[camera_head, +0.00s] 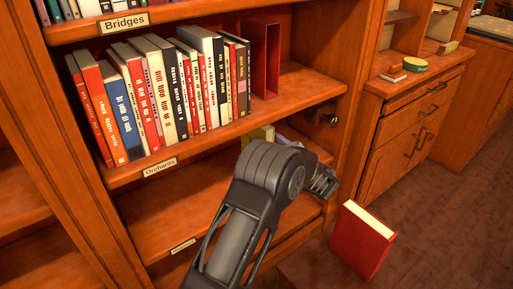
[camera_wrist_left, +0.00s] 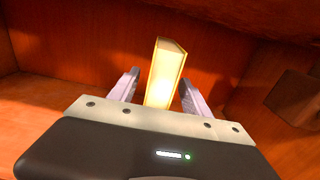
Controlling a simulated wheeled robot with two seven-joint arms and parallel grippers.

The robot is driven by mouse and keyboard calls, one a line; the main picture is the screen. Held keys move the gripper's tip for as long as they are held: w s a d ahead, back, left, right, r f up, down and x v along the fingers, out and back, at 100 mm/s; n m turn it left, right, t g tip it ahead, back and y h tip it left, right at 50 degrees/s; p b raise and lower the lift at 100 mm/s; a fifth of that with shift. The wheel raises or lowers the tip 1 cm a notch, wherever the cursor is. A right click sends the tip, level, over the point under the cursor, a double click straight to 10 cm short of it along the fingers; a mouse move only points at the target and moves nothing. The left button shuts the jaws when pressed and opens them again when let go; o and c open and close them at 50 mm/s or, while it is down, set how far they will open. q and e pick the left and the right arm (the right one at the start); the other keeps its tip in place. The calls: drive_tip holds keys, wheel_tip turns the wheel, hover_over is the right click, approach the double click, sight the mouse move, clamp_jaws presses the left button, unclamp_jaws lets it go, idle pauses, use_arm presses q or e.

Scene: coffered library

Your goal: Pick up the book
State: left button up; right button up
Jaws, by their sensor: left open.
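A yellow book (camera_wrist_left: 165,75) stands upright inside a wooden shelf compartment in the left wrist view. My left gripper (camera_wrist_left: 158,80) is open, with one finger on either side of this book and visible gaps to both. In the head view the yellow book (camera_head: 262,133) shows only in part on the shelf below the row of books, behind my left arm. My arm hides most of the gripper there. A red book (camera_head: 362,240) stands tilted at the lower right, outside the shelf. My right gripper is not in view.
A row of several books (camera_head: 160,90) and an empty red box-like holder (camera_head: 265,58) stand on the shelf above. The shelf board (camera_head: 150,178) is close below.

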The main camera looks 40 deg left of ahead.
sight(256, 133)
use_arm(q)
drive_tip(key=b+x, duration=0.1)
drive_tip(key=x, duration=0.4)
drive_tip(key=shift+c, duration=0.2)
idle(0.5)
clamp_jaws()
idle(0.4)
drive_tip(key=shift+r, duration=0.1)
idle(0.6)
